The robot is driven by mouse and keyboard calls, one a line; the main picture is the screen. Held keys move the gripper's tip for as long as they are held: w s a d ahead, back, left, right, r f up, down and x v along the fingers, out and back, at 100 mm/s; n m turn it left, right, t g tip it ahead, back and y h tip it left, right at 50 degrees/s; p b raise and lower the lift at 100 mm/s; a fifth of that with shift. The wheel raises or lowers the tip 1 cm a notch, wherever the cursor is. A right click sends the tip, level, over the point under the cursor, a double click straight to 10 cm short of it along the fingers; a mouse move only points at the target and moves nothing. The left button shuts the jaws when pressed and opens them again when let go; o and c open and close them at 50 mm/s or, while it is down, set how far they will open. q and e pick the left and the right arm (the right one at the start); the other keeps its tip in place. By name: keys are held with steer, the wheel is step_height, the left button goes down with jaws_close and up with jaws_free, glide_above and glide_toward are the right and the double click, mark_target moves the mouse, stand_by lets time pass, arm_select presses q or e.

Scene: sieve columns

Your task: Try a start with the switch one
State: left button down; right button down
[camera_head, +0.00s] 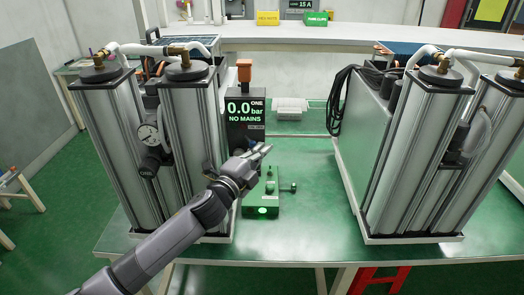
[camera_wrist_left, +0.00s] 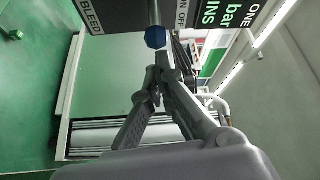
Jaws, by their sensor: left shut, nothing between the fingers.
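The dark control box of unit one (camera_head: 245,112) stands between the two column units, and its display reads 0.0 bar, NO MAINS, ONE. In the left wrist view the box face (camera_wrist_left: 200,20) shows ON OFF and BLEED labels. A blue-tipped metal lever or knob (camera_wrist_left: 155,38) sticks out between them; I cannot tell which label it belongs to. My left gripper (camera_head: 266,149) is shut and empty in front of the lower part of the box. In the wrist view its fingertips (camera_wrist_left: 163,62) are close to the blue tip; contact is unclear. The gripper hides part of the box's lower front.
A green box (camera_head: 262,190) with a lit green button and a side knob sits below the gripper. Tall metal columns (camera_head: 190,140) flank it on the left and more columns (camera_head: 425,150) on the right.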

arm_select(q)
steer(key=shift+s+a+p, duration=0.3)
steer(key=shift+s+a, duration=0.05)
steer(key=shift+a, duration=0.25)
stand_by(0.3)
steer(key=a, duration=0.1)
steer(key=a+p, duration=0.1)
steer(key=a, duration=0.1)
steer(key=shift+s+a, duration=0.25)
steer(key=shift+s, duration=0.1)
glide_toward(253, 145)
steer(key=v, duration=0.6)
stand_by(0.4)
steer(key=shift+a+f, duration=0.1)
